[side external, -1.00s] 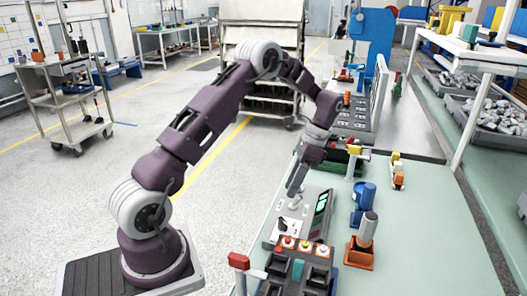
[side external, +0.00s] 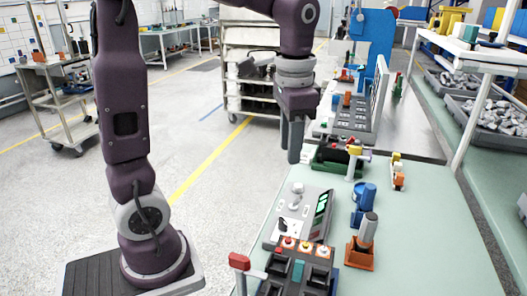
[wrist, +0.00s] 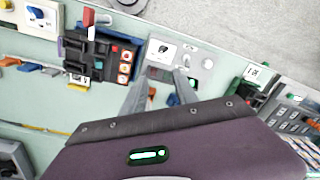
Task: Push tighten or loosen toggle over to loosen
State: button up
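A grey control box (side external: 272,240) stands on the pale green bench, with a green display (side external: 321,203), a white knob (side external: 296,189) and a small black toggle or knob (side external: 283,224) on a white plate. In the wrist view the box's white plate (wrist: 155,57) carries the black part (wrist: 163,47); a pale knob (wrist: 207,64) is to its right. I cannot read the labels or tell which way the toggle leans. My gripper (side external: 289,155) points down, above and beyond the box, touching nothing. In the wrist view its fingers (wrist: 162,76) are apart and empty, partly covering the display side.
A dark button unit with several orange-ringed buttons (side external: 304,246) and a red-handled lever (side external: 239,261) sit in front of the box. Blue (side external: 363,198) and orange (side external: 360,254) fixtures stand to its right. A green block device (side external: 330,160) is behind.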

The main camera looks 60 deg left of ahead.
jog(key=s+d+r+n+t, duration=0.1)
jog(key=s+d+r+t, duration=0.1)
jog(key=s, duration=0.5)
jog(key=shift+s+d+t, duration=0.35)
jog(key=shift+d+t, duration=0.05)
jog(key=shift+d, duration=0.4)
jog(key=s+d+f+n+t, duration=0.1)
jog(key=s+d+f+t, duration=0.1)
jog(key=s, duration=0.4)
jog(key=shift+s+d+n+h, duration=0.15)
jog(key=shift+s+n+h, duration=0.2)
jog(key=shift+n+h, duration=0.05)
